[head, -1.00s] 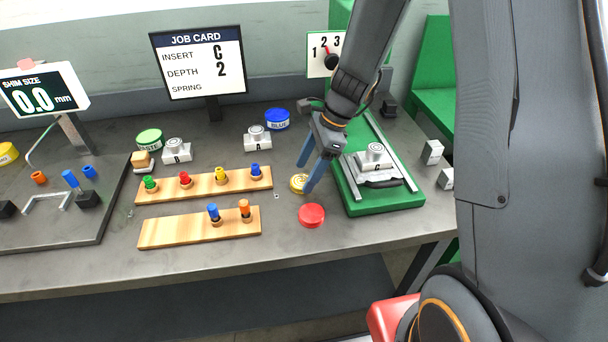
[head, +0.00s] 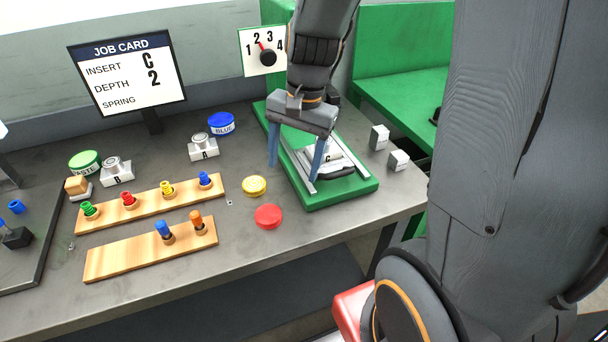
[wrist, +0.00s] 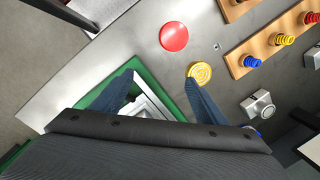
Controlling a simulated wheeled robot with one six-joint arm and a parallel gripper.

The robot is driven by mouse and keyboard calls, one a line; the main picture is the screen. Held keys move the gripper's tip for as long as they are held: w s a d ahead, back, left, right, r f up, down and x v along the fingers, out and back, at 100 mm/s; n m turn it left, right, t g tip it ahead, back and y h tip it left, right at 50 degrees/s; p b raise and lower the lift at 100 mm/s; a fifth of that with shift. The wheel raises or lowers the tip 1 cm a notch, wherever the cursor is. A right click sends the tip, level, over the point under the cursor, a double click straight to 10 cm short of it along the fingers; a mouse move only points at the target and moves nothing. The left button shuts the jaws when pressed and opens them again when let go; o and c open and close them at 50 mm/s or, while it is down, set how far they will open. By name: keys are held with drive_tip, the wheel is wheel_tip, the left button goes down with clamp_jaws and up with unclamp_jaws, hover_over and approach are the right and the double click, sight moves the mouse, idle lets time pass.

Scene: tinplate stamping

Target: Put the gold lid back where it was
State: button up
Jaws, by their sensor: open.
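The gold lid (head: 255,186) lies flat on the grey table, just behind the red disc (head: 268,216) and left of the green press base (head: 345,193). It also shows in the wrist view (wrist: 200,73), close beside one fingertip. My gripper (head: 294,178) is open with nothing between its fingers. It hangs over the left part of the green press, in front of the insert marked C (head: 322,158), which it partly hides. In the wrist view the gripper (wrist: 160,82) has its fingers spread wide over the press edge.
Two wooden racks (head: 100,262) with coloured springs stand to the left. Blue (head: 221,124) and green (head: 84,162) lids and inserts A (head: 203,149) and B (head: 116,172) lie behind. Table around the gold lid is mostly clear.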

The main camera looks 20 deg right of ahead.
drive_tip(key=s+d+f+n+t+h, duration=0.1)
drive_tip(key=s+n, duration=0.5)
drive_tip(key=n, duration=0.2)
drive_tip(key=shift+d+f+n+h, duration=0.15)
drive_tip(key=shift+d+n+h, duration=0.15)
drive_tip(key=shift+n, duration=0.1)
idle(0.5)
